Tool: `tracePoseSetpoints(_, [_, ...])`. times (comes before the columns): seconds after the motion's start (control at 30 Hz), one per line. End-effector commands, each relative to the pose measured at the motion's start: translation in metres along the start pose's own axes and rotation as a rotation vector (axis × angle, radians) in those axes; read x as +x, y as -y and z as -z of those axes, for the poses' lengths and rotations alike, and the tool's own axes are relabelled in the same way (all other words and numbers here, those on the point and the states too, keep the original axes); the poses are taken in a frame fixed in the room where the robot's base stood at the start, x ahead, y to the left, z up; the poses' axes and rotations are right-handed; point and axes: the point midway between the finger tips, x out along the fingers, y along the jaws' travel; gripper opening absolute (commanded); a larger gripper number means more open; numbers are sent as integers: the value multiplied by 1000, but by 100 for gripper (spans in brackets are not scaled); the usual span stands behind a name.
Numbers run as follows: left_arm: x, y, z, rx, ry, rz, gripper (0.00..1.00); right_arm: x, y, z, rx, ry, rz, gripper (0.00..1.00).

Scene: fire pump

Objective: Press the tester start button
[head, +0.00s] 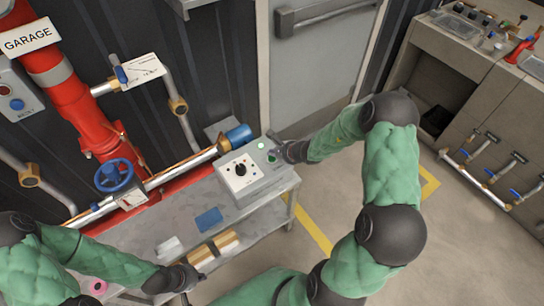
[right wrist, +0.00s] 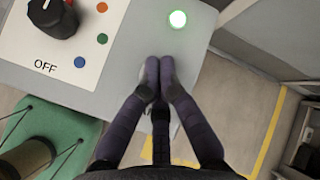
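The tester is a light grey box (head: 247,184) with a white dial panel and black knob (head: 240,170), on a metal bench. A glowing green round light (head: 261,146) is on its top; it also shows in the right wrist view (right wrist: 177,19). A darker green spot (head: 272,157) lies beside my right gripper (head: 279,154). In the right wrist view my right gripper (right wrist: 159,68) has its fingertips together, with nothing seen between them, over the box top just below the glowing light. They hide what is beneath; contact is unclear. My left gripper (head: 184,279) is low at left, its fingers unclear.
A blue block (head: 209,220), a white piece (head: 169,246) and a tan bar (head: 213,249) lie left of the tester. Red pipes and a blue handwheel (head: 114,175) stand behind. A grey door (head: 318,60) is beyond; open floor lies right of the bench.

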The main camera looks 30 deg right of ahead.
Motion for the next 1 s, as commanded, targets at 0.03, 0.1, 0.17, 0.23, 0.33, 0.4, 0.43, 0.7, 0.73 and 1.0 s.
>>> tracePoseSetpoints(0.03, [0, 0, 0, 0, 0, 0, 0, 0, 0, 0, 0, 0, -1, 0])
tracePoseSetpoints(0.1, [0, 0, 0, 0, 0, 0, 0, 0, 0, 0, 0, 0, -1, 0])
tracePoseSetpoints(0.17, [0, 0, 0, 0, 0, 0, 0, 0, 0, 0, 0, 0, -1, 0])
tracePoseSetpoints(0.23, [0, 0, 0, 0, 0, 0, 0, 0, 0, 0, 0, 0, -1, 0])
tracePoseSetpoints(0.33, [-1, 0, 0, 0, 0, 0, 0, -2, 1, -1, 0, 0, 0, 0])
tracePoseSetpoints(0.4, [-4, -1, 0, 0, 0, 0, 0, -4, 3, -3, -1, 1, 0, 0])
tracePoseSetpoints(0.43, [-5, -2, 0, 0, 0, 0, 0, -6, 4, -4, -1, 1, 0, 0])
tracePoseSetpoints(0.7, [-19, -7, -1, 0, 0, 0, 0, -22, 17, -16, -1, 1, 1, 0])
tracePoseSetpoints(0.73, [-21, -7, -1, 0, 0, 0, 0, -24, 18, -18, -1, 1, 1, 0])
tracePoseSetpoints(1.0, [-30, -10, -1, 0, 0, 0, 0, -35, 26, -26, 0, 1, 0, 0])
